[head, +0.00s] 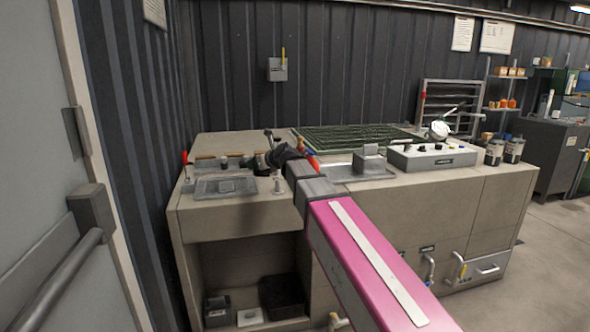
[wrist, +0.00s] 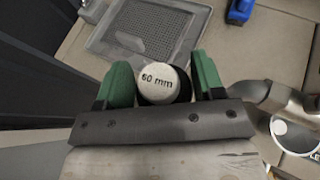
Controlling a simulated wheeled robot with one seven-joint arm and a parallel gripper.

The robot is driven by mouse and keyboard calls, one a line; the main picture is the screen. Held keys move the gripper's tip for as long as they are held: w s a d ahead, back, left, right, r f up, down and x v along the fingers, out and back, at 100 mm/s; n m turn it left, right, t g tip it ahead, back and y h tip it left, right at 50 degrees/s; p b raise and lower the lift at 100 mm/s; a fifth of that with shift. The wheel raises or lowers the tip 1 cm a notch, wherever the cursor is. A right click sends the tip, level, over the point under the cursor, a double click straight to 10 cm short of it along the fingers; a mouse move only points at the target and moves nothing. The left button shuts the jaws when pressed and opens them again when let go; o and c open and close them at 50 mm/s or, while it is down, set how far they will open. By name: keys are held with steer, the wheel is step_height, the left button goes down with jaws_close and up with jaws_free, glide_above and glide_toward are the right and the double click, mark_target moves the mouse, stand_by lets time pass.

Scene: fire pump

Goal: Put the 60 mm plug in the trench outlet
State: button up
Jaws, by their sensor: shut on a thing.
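My gripper (wrist: 161,68) has green fingers, shut on the 60 mm plug (wrist: 157,82). The plug has a round white face marked "60 mm" and a dark side; its far end is hidden. In the head view my gripper's dark end is over the left part of the bench, and the plug cannot be made out there. A grey tray with a mesh grating (wrist: 165,32) lies beyond the fingers in the wrist view. I cannot tell which opening is the trench outlet.
A metal pipe fitting (wrist: 283,100) is close right of my gripper, with a blue object (wrist: 239,11) farther off. The bench (head: 235,222) carries a recessed plate (head: 226,187), a control box (head: 432,158) and a green mesh (head: 355,138). A door (head: 45,180) stands at left.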

steer(key=s+d+f, duration=0.5)
steer(key=d, duration=0.6)
steer(key=s+d+f+n+g+y, duration=0.1)
steer(key=s+d+f, duration=0.4)
steer(key=d, duration=0.6)
steer(key=s+d+f+n, duration=0.1)
steer(key=s+d+f, duration=0.5)
steer(key=d, duration=0.4)
steer(key=shift+d+f+g+y, duration=0.3)
steer(key=shift+d+f, duration=0.1)
steer(key=shift+f, duration=0.1)
